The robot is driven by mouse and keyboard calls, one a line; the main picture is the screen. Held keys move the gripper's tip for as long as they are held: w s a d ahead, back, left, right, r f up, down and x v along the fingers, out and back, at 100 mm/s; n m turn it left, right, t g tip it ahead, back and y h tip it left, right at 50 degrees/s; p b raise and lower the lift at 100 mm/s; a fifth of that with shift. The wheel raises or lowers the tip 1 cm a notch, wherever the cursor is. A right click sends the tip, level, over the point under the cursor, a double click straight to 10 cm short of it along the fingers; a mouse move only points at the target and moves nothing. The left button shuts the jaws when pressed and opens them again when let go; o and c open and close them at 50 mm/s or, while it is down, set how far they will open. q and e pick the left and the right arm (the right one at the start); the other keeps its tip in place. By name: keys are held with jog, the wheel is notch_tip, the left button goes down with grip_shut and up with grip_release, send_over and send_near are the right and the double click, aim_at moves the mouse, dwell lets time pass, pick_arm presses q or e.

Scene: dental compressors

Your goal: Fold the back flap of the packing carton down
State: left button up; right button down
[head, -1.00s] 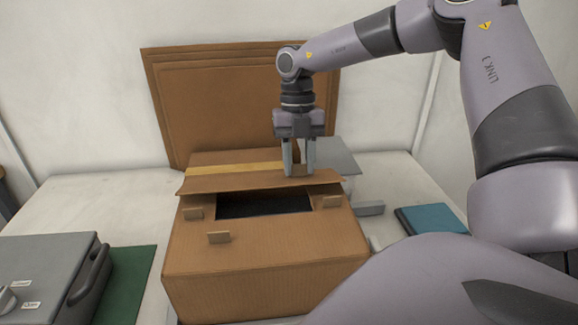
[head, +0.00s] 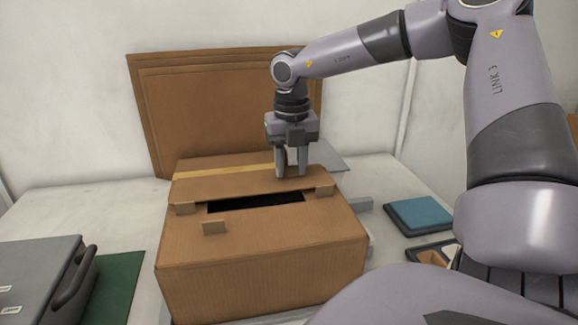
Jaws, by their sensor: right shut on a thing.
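The packing carton (head: 265,262) stands on the table in the middle of the head view. Its back flap (head: 230,188) lies almost level over the back of the top, with a yellow strip of tape (head: 222,171) behind it. A dark slot (head: 255,202) shows between the flap and the front part of the top. My right gripper (head: 290,175) points straight down with its fingertips at the flap, right of its middle. It is shut on the flap; the exact grip at the fingertips is hard to see. My left gripper is out of view.
Flat brown cardboard sheets (head: 225,105) lean on the wall behind the carton. A grey case (head: 35,280) and green mat (head: 118,285) are at left. A blue pad (head: 420,214) and a small tray (head: 432,254) lie at right.

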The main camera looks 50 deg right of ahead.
jog(key=shift+s+a+f+t+h+b, duration=0.15)
jog(key=shift+f+t+h+b, duration=0.3)
jog(key=shift+b, duration=0.75)
jog(key=shift+r, duration=0.1)
jog(key=c, duration=0.7)
grip_release()
jog(key=shift+r, duration=0.15)
jog(key=r, duration=0.4)
jog(key=s+r, duration=0.1)
jog(key=r, duration=0.1)
jog(key=shift+a+r, duration=0.4)
